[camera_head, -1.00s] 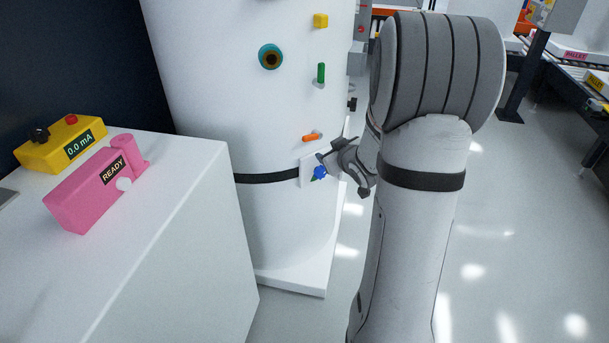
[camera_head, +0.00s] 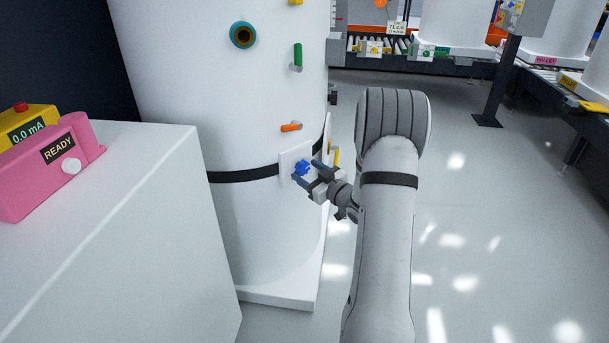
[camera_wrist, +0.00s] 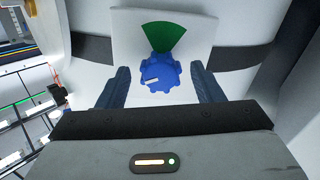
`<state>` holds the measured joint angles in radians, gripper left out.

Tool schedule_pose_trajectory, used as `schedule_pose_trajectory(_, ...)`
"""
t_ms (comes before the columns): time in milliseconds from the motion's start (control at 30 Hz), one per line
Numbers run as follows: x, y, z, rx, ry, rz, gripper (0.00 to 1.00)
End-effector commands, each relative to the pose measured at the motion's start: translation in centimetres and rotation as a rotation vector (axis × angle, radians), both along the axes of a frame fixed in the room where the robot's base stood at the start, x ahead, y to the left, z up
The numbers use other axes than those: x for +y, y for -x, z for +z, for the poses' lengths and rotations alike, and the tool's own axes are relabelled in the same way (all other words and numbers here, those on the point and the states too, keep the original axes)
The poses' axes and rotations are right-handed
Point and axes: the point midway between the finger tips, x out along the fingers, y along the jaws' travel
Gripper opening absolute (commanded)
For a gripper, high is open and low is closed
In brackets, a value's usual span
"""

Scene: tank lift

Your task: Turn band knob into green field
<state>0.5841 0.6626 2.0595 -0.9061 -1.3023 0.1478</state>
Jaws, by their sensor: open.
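The blue band knob (camera_wrist: 160,74) has a lobed rim and sits on a white plate (camera_wrist: 125,25) on the tank's black band. It also shows in the head view (camera_head: 302,167). A short white mark on the knob points left and slightly down in the wrist view. The green field (camera_wrist: 164,38) is a wedge on the plate, directly above the knob in that view. The mark lies outside the green. My gripper (camera_wrist: 162,84) is open, with one finger on each side of the knob and visible gaps to it. It also shows in the head view (camera_head: 306,175).
The white tank (camera_head: 220,100) carries an orange lever (camera_head: 291,127) and a green lever (camera_head: 297,56) above the plate. A white bench (camera_head: 130,220) with a pink device reading READY (camera_head: 50,160) stands at the left. Open floor lies right of my arm.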

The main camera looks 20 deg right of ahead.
Motion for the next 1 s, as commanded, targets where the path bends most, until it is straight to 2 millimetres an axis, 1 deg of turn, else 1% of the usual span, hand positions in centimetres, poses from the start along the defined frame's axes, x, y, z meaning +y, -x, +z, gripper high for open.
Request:
schedule_pose_trajectory(33,0.2,-0.5,-0.1,-0.002,0.000,0.001,0.60)
schedule_pose_trajectory(133,0.3,-1.0,0.0,-0.001,-0.001,-0.001,0.60)
schedule_pose_trajectory(400,0.4,-1.2,0.0,0.000,-0.001,-0.001,0.60)
schedule_pose_trajectory(900,0.4,-1.2,0.0,0.000,-0.001,0.000,0.19)
schedule_pose_trajectory(933,0.4,-1.2,0.0,0.000,-0.001,0.000,0.17)
schedule_pose_trajectory(967,1.2,-1.2,0.1,0.001,-0.002,0.003,0.16)
schedule_pose_trajectory(1000,0.8,-1.2,0.1,0.000,-0.001,0.002,0.16)
